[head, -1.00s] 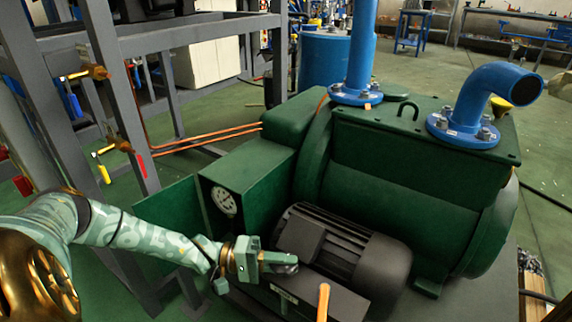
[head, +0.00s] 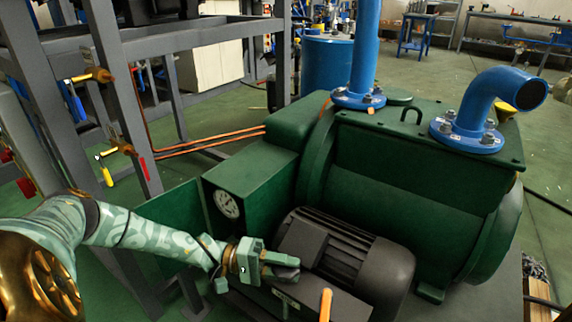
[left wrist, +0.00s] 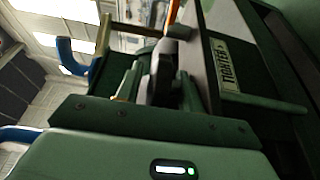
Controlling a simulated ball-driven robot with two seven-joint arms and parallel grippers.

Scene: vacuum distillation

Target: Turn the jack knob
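My left gripper (head: 284,266) is low in the middle of the head view, just above the front box (head: 318,298) beside the black finned motor (head: 352,258). My right gripper is in neither view.
The large green pump (head: 410,190) fills the right, with blue pipes (head: 366,45) on top. A green housing with a round gauge (head: 228,204) is behind the gripper. A grey frame (head: 120,95) with brass valves (head: 95,76) stands at left. A printed label (left wrist: 224,63) lies beside the fingers.

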